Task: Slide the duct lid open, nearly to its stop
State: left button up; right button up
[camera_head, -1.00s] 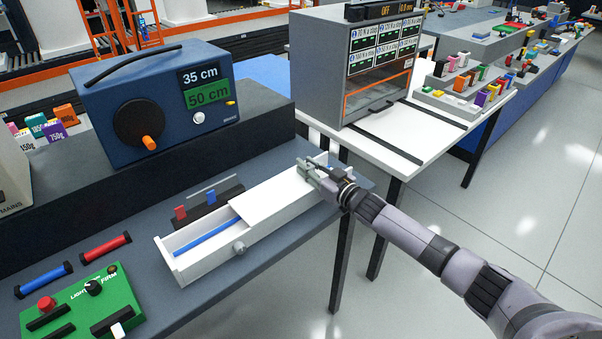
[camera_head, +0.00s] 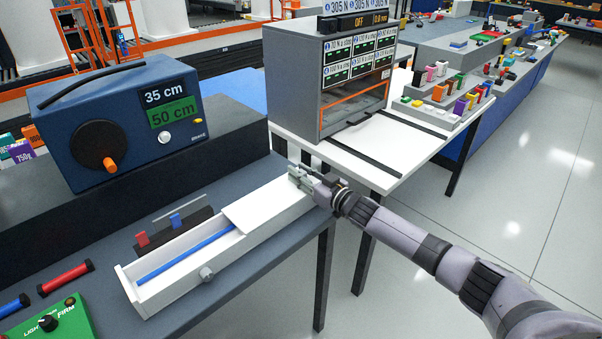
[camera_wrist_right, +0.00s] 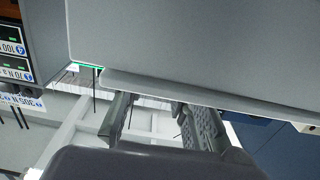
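The duct (camera_head: 176,294) is a long white open-topped trough on the dark bench, with a round grey knob (camera_head: 207,274) on its near side. A blue rod (camera_head: 185,256) shows in its uncovered left part. The flat white lid (camera_head: 262,205) covers the right part. My right gripper (camera_head: 297,178) is at the lid's far right end, seemingly touching it. In the right wrist view its two fingers (camera_wrist_right: 160,112) stand apart, their tips against or behind a large grey surface. What lies between the tips is hidden. My left gripper is not in view.
A blue box (camera_head: 122,124) reading 35 cm and 50 cm stands behind. A dark holder (camera_head: 172,233) with red and blue tabs sits behind the duct. A red cylinder (camera_head: 66,278) and a green panel (camera_head: 52,323) are at left. A white table (camera_head: 375,145) with a grey cabinet stands beyond.

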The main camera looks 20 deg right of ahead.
jog(key=o, duration=0.3)
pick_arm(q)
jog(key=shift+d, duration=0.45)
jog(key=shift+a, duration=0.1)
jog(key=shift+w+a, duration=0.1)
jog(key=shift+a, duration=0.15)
pick_arm(e)
jog(key=v, duration=1.2)
